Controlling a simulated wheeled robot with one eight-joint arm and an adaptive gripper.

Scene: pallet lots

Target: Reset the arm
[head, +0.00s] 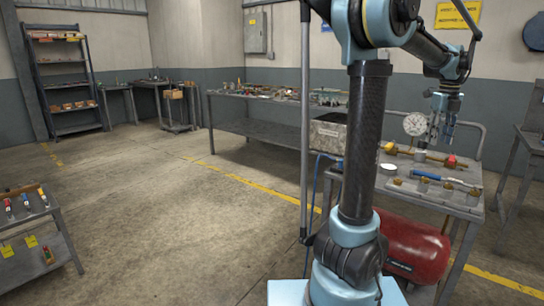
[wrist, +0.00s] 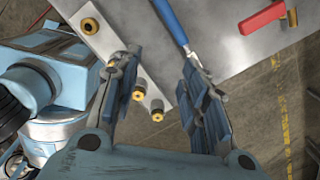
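My arm stands upright on the right in the head view, its upper part bent over to the right. My gripper (head: 440,130) hangs over the grey metal work table (head: 468,208), pointing down. In the wrist view my gripper (wrist: 160,72) shows its two ribbed fingers spread apart with nothing held between them. Below the fingers are a blue-handled tool (wrist: 172,22) and brass fittings (wrist: 138,96), apart from the fingers as far as I can tell.
The table also bears a pressure gauge (head: 416,124) and a red-handled part (head: 452,161). A red tank (head: 415,248) sits beneath. A long bench (head: 250,125), shelf rack (head: 68,85) and small tool cart (head: 35,235) stand around. The concrete floor at left centre is clear.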

